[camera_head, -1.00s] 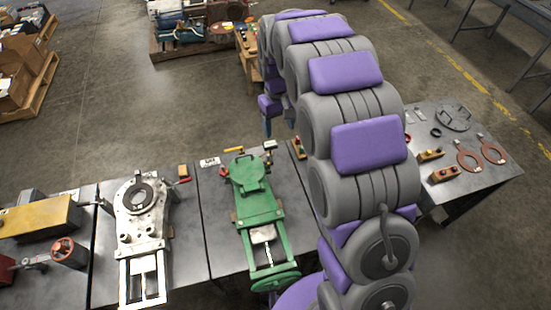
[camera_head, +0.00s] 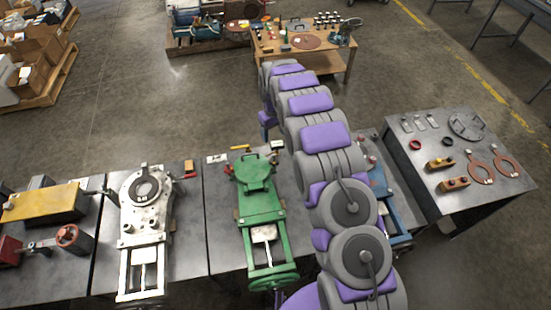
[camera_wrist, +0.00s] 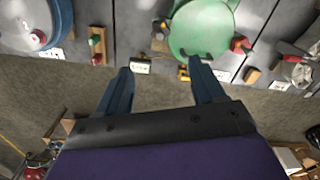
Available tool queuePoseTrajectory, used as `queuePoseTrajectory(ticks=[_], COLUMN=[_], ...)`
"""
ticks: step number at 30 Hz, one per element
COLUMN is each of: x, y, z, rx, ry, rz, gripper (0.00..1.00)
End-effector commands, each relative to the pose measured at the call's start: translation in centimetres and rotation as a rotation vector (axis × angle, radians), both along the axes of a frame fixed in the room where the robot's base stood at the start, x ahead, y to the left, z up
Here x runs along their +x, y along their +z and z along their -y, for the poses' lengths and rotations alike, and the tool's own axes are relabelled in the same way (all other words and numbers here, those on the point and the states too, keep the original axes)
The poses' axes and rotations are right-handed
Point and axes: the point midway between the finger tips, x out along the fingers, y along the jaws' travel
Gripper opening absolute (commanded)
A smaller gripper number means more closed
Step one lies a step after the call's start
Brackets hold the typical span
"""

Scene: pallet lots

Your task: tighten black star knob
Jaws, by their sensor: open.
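I cannot make out a black star knob for certain in either view. My gripper (camera_wrist: 160,68) shows in the wrist view with its two dark blue fingers apart and nothing between them. It hangs over the bench edge, near a green machine with a round cover (camera_wrist: 203,28). The green machine also shows in the head view (camera_head: 258,205), with a round lid, a slide and a green handwheel at its front. A blue machine (camera_head: 396,215) is partly hidden by my arm. In the head view my fingers are not clear.
A white machine (camera_head: 143,205) and a yellow one (camera_head: 45,204) stand left on the benches. A side table (camera_head: 405,160) at right holds flat rings and small blocks. A wooden table (camera_head: 345,62) at the back holds many small parts. Open floor lies between.

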Motion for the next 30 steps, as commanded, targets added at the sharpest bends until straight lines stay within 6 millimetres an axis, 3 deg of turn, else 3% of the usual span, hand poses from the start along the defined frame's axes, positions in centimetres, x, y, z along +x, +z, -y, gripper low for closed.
queuePoseTrajectory(ticks=[8,22,30], x=[-0.1,-0.1,0.0], y=[-4.3,-13.7,-16.3], z=[0.0,0.1,0.0], rx=[-0.001,0.000,0.000], ry=[0.000,-0.001,-0.001], rz=[-0.005,-0.004,0.002], gripper=[0.68,0.68,0.68])
